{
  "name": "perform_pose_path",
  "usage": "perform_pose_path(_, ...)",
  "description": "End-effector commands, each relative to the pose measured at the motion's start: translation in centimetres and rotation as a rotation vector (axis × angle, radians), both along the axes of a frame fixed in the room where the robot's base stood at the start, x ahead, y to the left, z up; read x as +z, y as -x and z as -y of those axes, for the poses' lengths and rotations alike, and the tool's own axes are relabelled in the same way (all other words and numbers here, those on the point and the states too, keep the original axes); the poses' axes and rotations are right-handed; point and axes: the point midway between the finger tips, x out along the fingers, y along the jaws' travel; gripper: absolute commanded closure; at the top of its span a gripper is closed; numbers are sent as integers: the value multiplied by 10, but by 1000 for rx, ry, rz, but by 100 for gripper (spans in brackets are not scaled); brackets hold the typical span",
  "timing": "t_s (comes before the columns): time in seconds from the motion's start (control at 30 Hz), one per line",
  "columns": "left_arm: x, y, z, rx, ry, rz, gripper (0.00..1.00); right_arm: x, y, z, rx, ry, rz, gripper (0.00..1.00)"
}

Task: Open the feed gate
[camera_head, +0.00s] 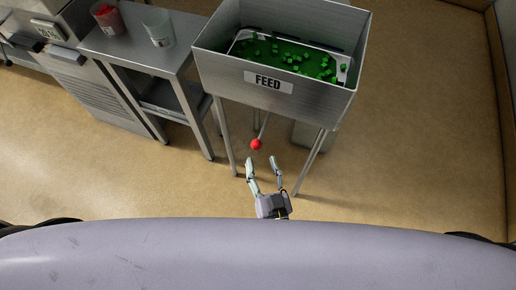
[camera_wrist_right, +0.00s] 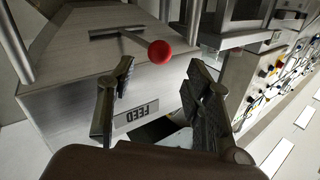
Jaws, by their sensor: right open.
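The feed hopper (camera_head: 225,66) is a steel bin on legs with a FEED label (camera_head: 268,82). Green cubes (camera_head: 290,58) lie inside it. Below its front hangs a lever with a red ball knob (camera_head: 256,144). In the right wrist view the lever comes out of a slot in a metal panel and ends in the red knob (camera_wrist_right: 159,52). My right gripper (camera_head: 262,161) is open, with its fingers pointing toward the knob. In the right wrist view the knob shows just beyond and between the fingertips (camera_wrist_right: 160,70); no contact is visible. My left gripper is not in view.
A steel side table (camera_head: 132,53) stands left of the hopper, holding a container with red contents (camera_head: 108,20) and a clear container with green contents (camera_head: 158,28). Hopper legs (camera_head: 313,160) stand close on both sides of the gripper. The floor to the right is clear.

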Motion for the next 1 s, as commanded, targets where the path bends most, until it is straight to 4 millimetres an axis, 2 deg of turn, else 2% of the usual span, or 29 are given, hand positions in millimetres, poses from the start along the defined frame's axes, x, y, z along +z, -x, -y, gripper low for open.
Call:
perform_pose_path(0.1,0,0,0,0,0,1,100,0,23,6,1,1,-1,53)
perform_pose_path(0.3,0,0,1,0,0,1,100,1,42,11,2,1,2,53)
perform_pose_path(0.93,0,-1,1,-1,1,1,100,1,45,12,2,0,1,53)
perform_pose_path(1.0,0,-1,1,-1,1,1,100,-4,45,12,6,7,-9,53)
